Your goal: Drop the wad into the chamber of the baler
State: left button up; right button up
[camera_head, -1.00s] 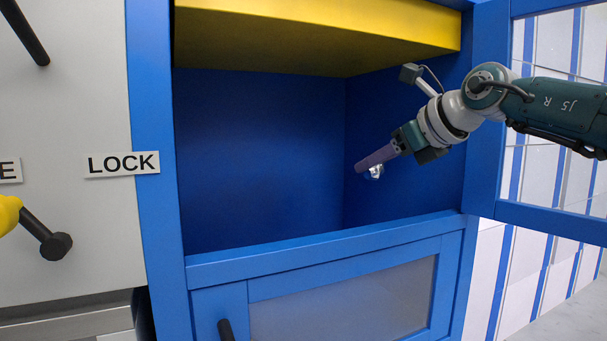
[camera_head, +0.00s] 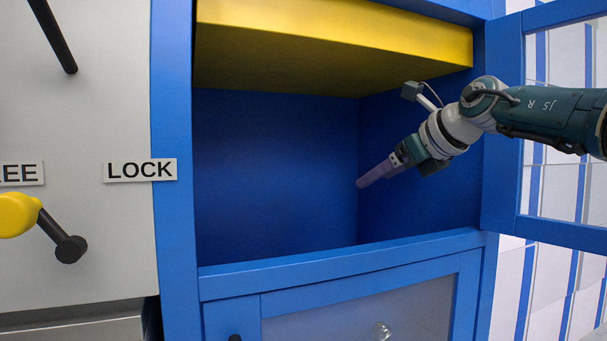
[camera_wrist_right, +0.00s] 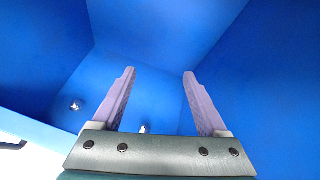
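The baler's chamber (camera_head: 275,170) is a blue box, open at the front, under a yellow press plate (camera_head: 330,60). My right gripper (camera_head: 360,184) reaches into it near the right wall. In the right wrist view my right gripper (camera_wrist_right: 159,73) has its purple fingers spread with nothing between them. Two small whitish wads show there, one at the left (camera_wrist_right: 75,106) and one (camera_wrist_right: 144,129) low between the fingers, both apparently on the chamber floor. In the head view a shiny clear wad (camera_head: 381,331) shows low against the lower window. My left gripper is not visible.
The lower door (camera_head: 330,262) closes the chamber's lower front with a hazy window. The upper door (camera_head: 506,120) stands open at right, close to my right arm. At left are LOCK (camera_head: 140,170) and cut-off FREE labels and a black-and-yellow lever (camera_head: 62,240).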

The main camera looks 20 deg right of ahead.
dwell(0.3)
jog(key=p+v, duration=0.2)
jog(key=v, duration=0.8)
dwell(0.5)
